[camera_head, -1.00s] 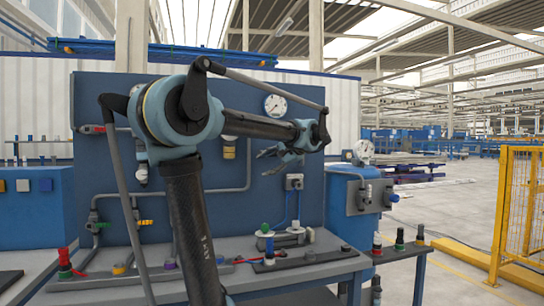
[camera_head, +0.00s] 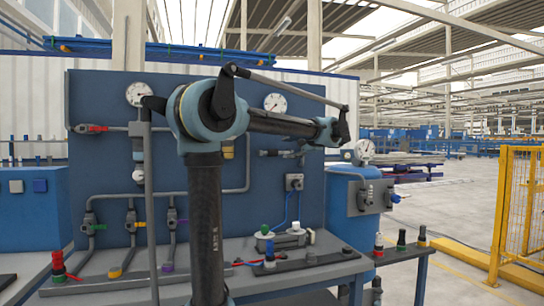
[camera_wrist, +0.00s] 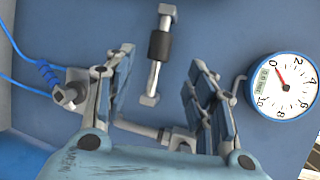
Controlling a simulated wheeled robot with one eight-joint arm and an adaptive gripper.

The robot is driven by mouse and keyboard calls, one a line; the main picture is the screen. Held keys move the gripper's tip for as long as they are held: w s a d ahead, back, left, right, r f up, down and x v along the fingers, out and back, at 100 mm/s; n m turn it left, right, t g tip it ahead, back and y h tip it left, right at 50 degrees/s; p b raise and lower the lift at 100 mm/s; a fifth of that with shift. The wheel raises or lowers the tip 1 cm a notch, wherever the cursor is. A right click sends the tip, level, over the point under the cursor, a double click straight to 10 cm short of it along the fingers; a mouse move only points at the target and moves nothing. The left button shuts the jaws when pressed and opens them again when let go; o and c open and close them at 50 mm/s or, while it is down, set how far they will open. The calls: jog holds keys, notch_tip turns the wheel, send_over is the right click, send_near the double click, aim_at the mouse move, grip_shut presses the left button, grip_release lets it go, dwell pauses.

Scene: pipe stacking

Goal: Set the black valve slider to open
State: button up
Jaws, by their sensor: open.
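The black valve slider (camera_wrist: 160,45) is a dark sleeve on a short silver rod fixed to the blue panel. It sits near the middle of the rod, with bare metal on both sides. In the head view the slider (camera_head: 275,152) looks like a small dark piece on a horizontal rod below the right gauge. My gripper (camera_wrist: 162,88) is open, its blue-grey fingers spread wide and empty. In the wrist view the rod's near end lies between the fingertips and the sleeve lies ahead of them; contact cannot be judged. In the head view my arm largely hides the gripper.
A pressure gauge (camera_wrist: 283,85) is beside the right finger in the wrist view. A socket box (camera_head: 293,182) with a blue cable is on the panel below the slider. Pipes with coloured valve handles (camera_head: 131,222) are at left. The bench (camera_head: 120,290) holds small coloured parts.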

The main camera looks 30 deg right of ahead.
aim_at(275, 152)
jog(key=x, duration=1)
jog(key=shift+w+f, duration=0.1)
jog(key=shift+w, duration=0.2)
jog(key=shift+c, duration=0.6)
grip_shut()
